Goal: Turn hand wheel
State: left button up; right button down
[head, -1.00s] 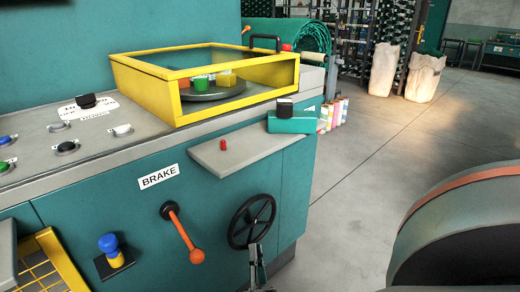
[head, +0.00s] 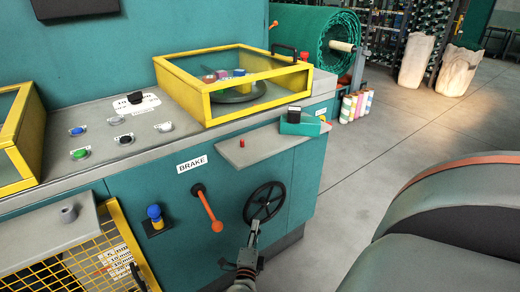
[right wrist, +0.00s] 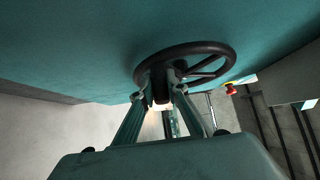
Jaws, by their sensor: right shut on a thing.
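The black spoked hand wheel (head: 264,203) stands on the teal front of the machine, right of the brake lever. My right gripper (head: 254,227) is at the wheel's lower left edge. In the right wrist view the wheel's dark rim (right wrist: 200,46) arches above, and the two fingertips of my right gripper (right wrist: 160,92) close on a dark part at its near left side. How deep the grip is cannot be told. My left gripper is not in view.
An orange brake lever (head: 209,208) and a blue knob (head: 154,216) stick out left of the wheel. A grey shelf (head: 262,149) juts out above it. A yellow-framed box (head: 207,104) covers a turntable with small coloured pots. Open floor (head: 345,195) lies to the right.

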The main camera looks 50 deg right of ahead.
jog(key=shift+w+d+r, duration=0.2)
jog(key=shift+d+r, duration=0.05)
jog(key=shift+r, duration=0.2)
jog(key=c, duration=2)
grip_release()
jog(key=shift+s+f, duration=0.1)
jog(key=shift+f, duration=0.05)
jog(key=shift+s+a+f, duration=0.1)
jog(key=shift+a+f, duration=0.05)
jog(key=shift+a, duration=0.05)
